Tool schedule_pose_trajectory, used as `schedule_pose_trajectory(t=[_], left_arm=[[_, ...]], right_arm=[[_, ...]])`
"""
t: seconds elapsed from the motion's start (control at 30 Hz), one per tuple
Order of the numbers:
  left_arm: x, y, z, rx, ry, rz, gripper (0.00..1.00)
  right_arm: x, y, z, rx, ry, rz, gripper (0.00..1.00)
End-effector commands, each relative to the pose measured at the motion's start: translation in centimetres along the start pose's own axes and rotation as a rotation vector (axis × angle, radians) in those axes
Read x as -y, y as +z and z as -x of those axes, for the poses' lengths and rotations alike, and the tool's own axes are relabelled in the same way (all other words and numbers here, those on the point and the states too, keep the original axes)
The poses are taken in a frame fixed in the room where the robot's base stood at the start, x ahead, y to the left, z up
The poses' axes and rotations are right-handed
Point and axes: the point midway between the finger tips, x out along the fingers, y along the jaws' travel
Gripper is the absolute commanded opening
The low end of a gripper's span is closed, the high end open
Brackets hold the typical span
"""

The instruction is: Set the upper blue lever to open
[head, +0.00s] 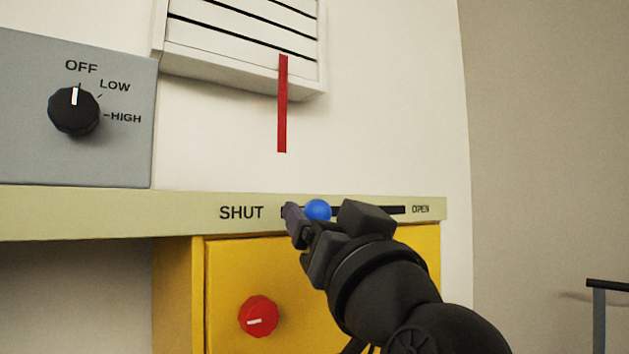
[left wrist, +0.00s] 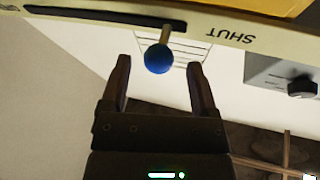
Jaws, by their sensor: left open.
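The blue lever (head: 318,209) has a round blue knob and sits near the SHUT end of a dark slot (head: 385,210) in the pale green shelf edge. The OPEN label is at the slot's right end. My left gripper (head: 322,218) is open at the knob, with one finger on each side in the head view. In the left wrist view the blue knob (left wrist: 158,59) on its metal stem lies between the two spread fingertips (left wrist: 160,63). I cannot tell whether either finger touches it. My right gripper is not in view.
A yellow cabinet (head: 225,270) with a red knob (head: 258,316) is below the shelf edge. A grey panel (head: 120,155) with a black dial (head: 74,111) is at left. A red strip (head: 283,105) hangs from a white slatted vent (head: 230,70) above. The wall right of the shelf is bare.

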Motion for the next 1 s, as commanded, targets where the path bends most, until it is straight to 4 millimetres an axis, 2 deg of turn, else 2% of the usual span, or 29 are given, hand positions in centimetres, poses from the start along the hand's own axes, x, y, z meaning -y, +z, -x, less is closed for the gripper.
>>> schedule_pose_trajectory(t=[0.03, 0.13, 0.43, 0.8, 1.0], left_arm=[[0.1, -0.4, -1.1, 0.002, -0.003, -0.004, 0.77], [0.1, -0.2, -2.2, 0.001, -0.001, -0.002, 0.77], [-0.1, 0.1, -2.5, 0.001, 0.001, -0.001, 0.77], [-0.1, 0.1, -2.5, 0.0, 0.001, -0.001, 0.0], [-0.1, 0.1, -2.5, 0.0, 0.001, -0.001, 0.0]], right_arm=[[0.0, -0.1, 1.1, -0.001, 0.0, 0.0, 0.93], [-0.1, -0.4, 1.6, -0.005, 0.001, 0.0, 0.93], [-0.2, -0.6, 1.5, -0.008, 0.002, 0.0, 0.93], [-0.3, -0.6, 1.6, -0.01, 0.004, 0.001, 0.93], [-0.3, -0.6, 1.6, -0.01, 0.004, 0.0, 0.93]])
